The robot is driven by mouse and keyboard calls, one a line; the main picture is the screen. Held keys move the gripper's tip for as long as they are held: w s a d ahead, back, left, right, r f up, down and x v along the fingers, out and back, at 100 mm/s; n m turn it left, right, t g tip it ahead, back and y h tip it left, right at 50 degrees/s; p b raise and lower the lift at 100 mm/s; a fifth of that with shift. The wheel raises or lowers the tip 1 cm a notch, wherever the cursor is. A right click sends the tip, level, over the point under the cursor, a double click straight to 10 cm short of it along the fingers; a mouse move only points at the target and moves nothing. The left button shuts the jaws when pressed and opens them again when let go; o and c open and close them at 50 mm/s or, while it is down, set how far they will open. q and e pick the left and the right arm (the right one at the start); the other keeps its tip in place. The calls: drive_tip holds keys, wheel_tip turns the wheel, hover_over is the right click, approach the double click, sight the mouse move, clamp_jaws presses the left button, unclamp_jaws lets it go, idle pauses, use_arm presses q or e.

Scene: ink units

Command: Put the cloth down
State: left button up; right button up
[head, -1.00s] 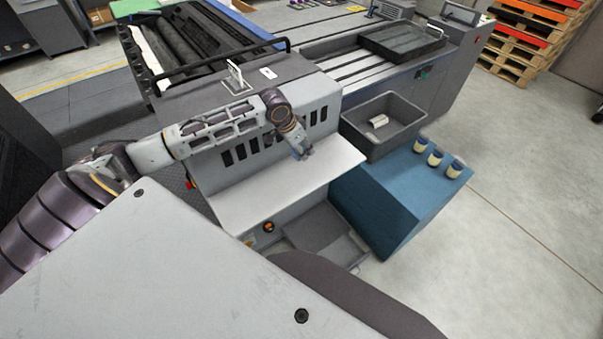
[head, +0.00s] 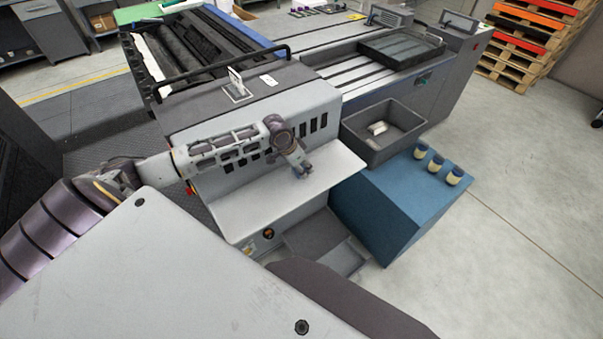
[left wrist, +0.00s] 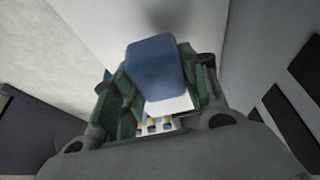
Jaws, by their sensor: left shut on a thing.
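My left gripper (head: 303,172) is low over the pale ledge (head: 250,207) on the front of the grey machine. In the left wrist view, the left gripper (left wrist: 160,92) is shut on a blue folded thing, which I take to be the cloth (left wrist: 160,62). The cloth sits between the green-lined fingers. In the head view the cloth is too small or hidden to make out. I cannot tell whether it touches the ledge. My right gripper is not in view.
A grey bin (head: 372,152) with a pale roll (head: 377,128) in it stands right of the ledge. Several small pale jars with dark lids stand on the blue cabinet (head: 395,205), one being a jar (head: 454,177). The ledge is otherwise bare. The machine's upright slotted face rises behind it.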

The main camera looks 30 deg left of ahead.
use_arm(q)
drive_tip(key=shift+f, duration=0.1)
drive_tip(key=shift+f, duration=1.8)
drive_tip(key=o, duration=1.1)
drive_tip(key=shift+f, duration=0.1)
drive_tip(key=shift+c, duration=0.2)
drive_tip(key=v, duration=1.2)
drive_tip(key=shift+p, duration=0.3)
